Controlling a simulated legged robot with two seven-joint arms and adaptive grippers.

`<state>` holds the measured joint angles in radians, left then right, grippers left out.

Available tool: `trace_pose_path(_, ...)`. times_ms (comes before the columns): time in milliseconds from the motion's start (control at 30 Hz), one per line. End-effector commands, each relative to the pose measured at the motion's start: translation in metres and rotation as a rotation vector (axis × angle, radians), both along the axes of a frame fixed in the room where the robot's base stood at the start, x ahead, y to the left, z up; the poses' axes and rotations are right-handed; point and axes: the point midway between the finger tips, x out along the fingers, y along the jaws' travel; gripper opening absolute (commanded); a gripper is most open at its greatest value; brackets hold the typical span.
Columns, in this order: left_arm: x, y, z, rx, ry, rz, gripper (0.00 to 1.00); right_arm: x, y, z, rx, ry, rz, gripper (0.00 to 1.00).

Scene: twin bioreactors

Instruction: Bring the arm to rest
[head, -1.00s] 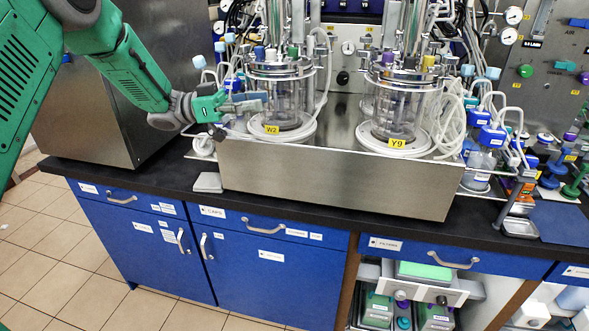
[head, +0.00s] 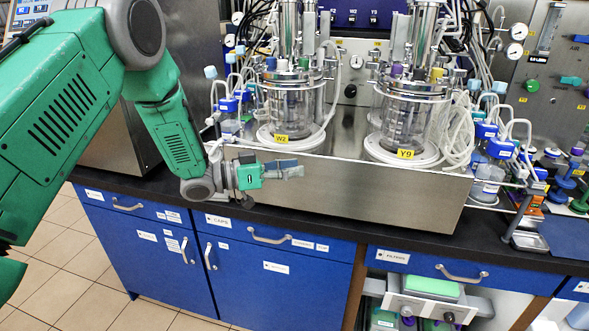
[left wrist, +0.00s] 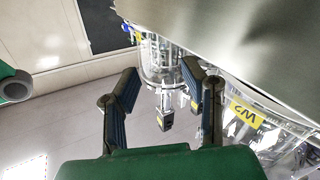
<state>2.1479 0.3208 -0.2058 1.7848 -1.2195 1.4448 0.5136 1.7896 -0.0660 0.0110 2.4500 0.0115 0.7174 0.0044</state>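My left arm reaches in from the left in the head view. Its gripper (head: 290,170) appears in front of the steel tray's front wall, above the dark bench edge. In the left wrist view the two dark fingers (left wrist: 160,88) stand apart with nothing held between them. Glassware shows beyond the fingers there; I cannot tell how far off it is. My right gripper is in neither view.
The steel tray (head: 370,195) holds the W2 bioreactor (head: 290,105) and the Y9 bioreactor (head: 405,110). Bottles with blue caps (head: 488,165) stand to its right. Blue cabinets (head: 270,270) are below the dark bench (head: 335,222). Tiled floor (head: 70,285) is open at lower left.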

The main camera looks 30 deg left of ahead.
Motion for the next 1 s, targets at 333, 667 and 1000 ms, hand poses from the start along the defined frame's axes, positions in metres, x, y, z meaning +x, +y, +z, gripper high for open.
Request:
trace_pose_path(333,0.000,-0.010,0.004,0.009,-0.003,-0.003,0.38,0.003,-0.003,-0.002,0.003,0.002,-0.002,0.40)
trace_pose_path(667,-0.012,-0.019,-0.068,0.053,0.145,0.119,0.38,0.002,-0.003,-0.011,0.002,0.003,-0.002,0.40)
trace_pose_path(1000,-0.160,-0.045,-0.272,0.394,0.732,0.396,0.38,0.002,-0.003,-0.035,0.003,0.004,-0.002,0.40)
